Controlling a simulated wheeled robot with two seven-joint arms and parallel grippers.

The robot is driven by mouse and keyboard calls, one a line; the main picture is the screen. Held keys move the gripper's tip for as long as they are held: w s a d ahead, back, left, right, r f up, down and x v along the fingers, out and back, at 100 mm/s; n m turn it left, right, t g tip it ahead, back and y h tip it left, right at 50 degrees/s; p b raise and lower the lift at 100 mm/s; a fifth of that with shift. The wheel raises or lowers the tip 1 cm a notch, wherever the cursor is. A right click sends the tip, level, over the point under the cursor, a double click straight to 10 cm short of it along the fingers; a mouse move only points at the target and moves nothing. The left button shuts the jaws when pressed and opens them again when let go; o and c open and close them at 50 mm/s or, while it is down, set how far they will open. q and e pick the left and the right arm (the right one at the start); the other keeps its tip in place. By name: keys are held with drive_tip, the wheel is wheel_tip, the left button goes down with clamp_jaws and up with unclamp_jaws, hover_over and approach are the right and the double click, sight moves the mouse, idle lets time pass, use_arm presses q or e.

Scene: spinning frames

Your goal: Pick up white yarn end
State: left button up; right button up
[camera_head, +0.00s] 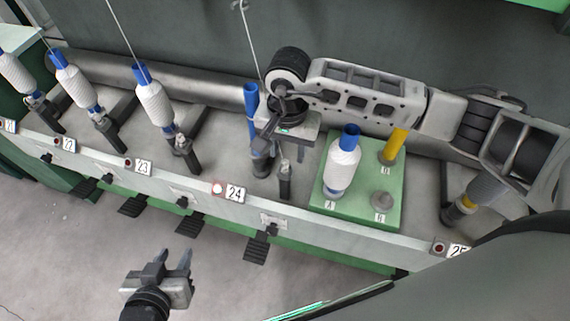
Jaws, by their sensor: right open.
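A thin white yarn (249,38) hangs from the top edge of the head view, down behind my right gripper. Its lower end is hidden behind the gripper and wrist. My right gripper (281,148) is open over the spindle position labelled 24, beside an upright blue tube (251,101). I cannot tell whether the yarn lies between its fingers. My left gripper (173,257) is low in the view, in front of the machine and above the floor, with its fingers apart and empty.
Several wound bobbins (154,103) stand at the left. The machine's front rail (330,232) runs across; the floor at lower left is clear.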

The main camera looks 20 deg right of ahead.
sight(285, 162)
drive_tip(key=f, duration=0.4)
drive_tip(key=shift+w+a+f+p, duration=0.2)
drive_tip(key=shift+w+f+p, duration=0.05)
drive_tip(key=shift+f+p, duration=0.15)
drive_tip(key=c, duration=0.8)
drive_tip(key=shift+o, duration=0.2)
